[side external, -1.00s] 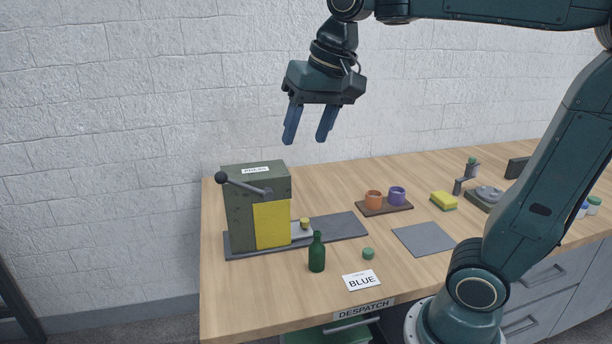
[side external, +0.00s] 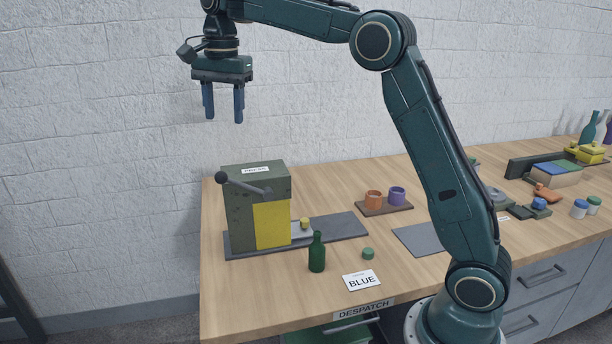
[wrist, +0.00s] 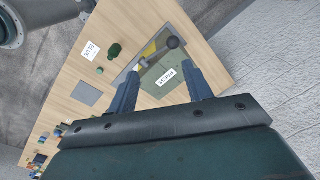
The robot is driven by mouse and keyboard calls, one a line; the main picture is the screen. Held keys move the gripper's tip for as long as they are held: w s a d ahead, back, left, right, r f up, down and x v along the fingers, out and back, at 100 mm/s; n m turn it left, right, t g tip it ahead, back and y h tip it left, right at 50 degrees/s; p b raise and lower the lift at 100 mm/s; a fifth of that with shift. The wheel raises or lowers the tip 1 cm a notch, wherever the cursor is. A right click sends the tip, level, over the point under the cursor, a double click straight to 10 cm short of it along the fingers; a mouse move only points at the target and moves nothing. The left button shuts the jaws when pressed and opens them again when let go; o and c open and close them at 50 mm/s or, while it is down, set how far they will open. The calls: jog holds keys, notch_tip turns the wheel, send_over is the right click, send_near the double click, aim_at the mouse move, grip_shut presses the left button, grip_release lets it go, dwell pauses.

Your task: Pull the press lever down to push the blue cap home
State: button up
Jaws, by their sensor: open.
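The press (side external: 240,210) is a dark green box with a yellow front panel, standing on a grey base plate (side external: 340,228) at the table's left end. Its lever (side external: 245,187) ends in a black ball knob (side external: 221,177) at the left, slightly higher than its pivot. The knob also shows in the wrist view (wrist: 173,43). My gripper (side external: 224,118) is open and empty, pointing down, well above the knob and apart from it. A small yellow piece (side external: 304,223) sits beside the yellow panel. I cannot make out a blue cap at the press.
A green bottle (side external: 317,253), a green cap (side external: 368,253) and a BLUE card (side external: 361,281) lie in front of the press. Orange and purple cups (side external: 385,197) stand on a brown tray behind. A brick wall rises close behind the press. The air around the lever is free.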

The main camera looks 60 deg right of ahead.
aim_at(221, 176)
jog(key=w+f+m, duration=0.1)
jog(key=w, duration=0.1)
jog(key=w+d+f+m, duration=0.1)
jog(key=w+f, duration=0.1)
jog(key=shift+w+f+m+g, duration=0.1)
jog(key=shift+m+g, duration=0.2)
jog(key=shift+g, duration=0.1)
jog(key=shift+f, duration=0.2)
jog(key=shift+f, duration=6.7)
grip_shut()
